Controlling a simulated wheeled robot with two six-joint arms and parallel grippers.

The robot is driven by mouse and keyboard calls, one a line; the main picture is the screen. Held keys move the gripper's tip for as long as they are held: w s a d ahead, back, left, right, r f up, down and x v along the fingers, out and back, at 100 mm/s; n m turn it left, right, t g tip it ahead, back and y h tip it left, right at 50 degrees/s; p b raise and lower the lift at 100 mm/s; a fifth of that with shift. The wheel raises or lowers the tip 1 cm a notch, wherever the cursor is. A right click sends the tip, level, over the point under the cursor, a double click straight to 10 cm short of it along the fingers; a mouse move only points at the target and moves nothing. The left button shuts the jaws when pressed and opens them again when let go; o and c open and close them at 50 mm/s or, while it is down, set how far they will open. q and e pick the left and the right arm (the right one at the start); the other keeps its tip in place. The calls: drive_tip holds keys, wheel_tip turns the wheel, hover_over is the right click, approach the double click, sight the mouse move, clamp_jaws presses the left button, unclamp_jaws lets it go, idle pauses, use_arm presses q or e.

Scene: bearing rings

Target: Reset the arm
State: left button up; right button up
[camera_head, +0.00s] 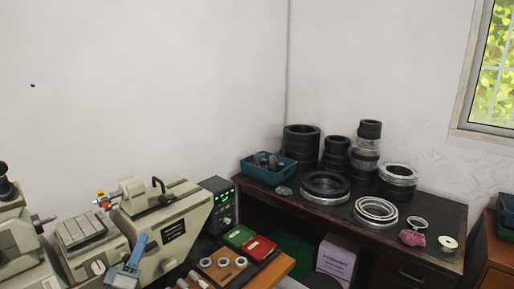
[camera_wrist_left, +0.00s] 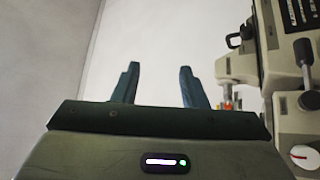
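My left gripper (camera_head: 138,248) shows small and blue-grey at the bottom left of the head view, in front of the beige machine. In the left wrist view its two teal fingers (camera_wrist_left: 158,88) stand well apart with nothing between them, only white wall behind. It is open and empty. My right gripper is in neither view.
A beige machine (camera_head: 163,222) stands at left; machine parts (camera_wrist_left: 297,120) also rise close on the right in the wrist view. A dark table (camera_head: 335,216) bears black and metal rings and a blue bin (camera_head: 262,176). Red (camera_head: 258,248) and green boxes lie nearer.

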use_arm(q)
drive_tip(key=s+d+f+m+g+h, duration=0.5)
drive_tip(key=s+d+f+m+g, duration=0.7)
drive_tip(key=s+f, duration=0.25)
drive_tip(key=s+a+f+g+y, duration=0.4)
drive_tip(key=s+a+f, duration=0.1)
drive_tip(key=s, duration=0.4)
drive_tip(key=s+a+f+g+y, duration=0.3)
drive_tip(key=s+a+f+y, duration=0.25)
drive_tip(key=s, duration=0.45)
wheel_tip(320, 180, down, 39)
drive_tip(key=a+g+b, duration=0.2)
drive_tip(key=a+b, duration=0.1)
drive_tip(key=b, duration=0.4)
drive_tip(key=s+f+b, duration=0.4)
drive_tip(key=s+f, duration=1.4)
drive_tip(key=f, duration=0.4)
drive_tip(key=shift+a+f+n+g+h+b, duration=0.25)
drive_tip(key=shift+a+n+g+h+b, duration=0.05)
drive_tip(key=shift+a+n+h+b, duration=0.15)
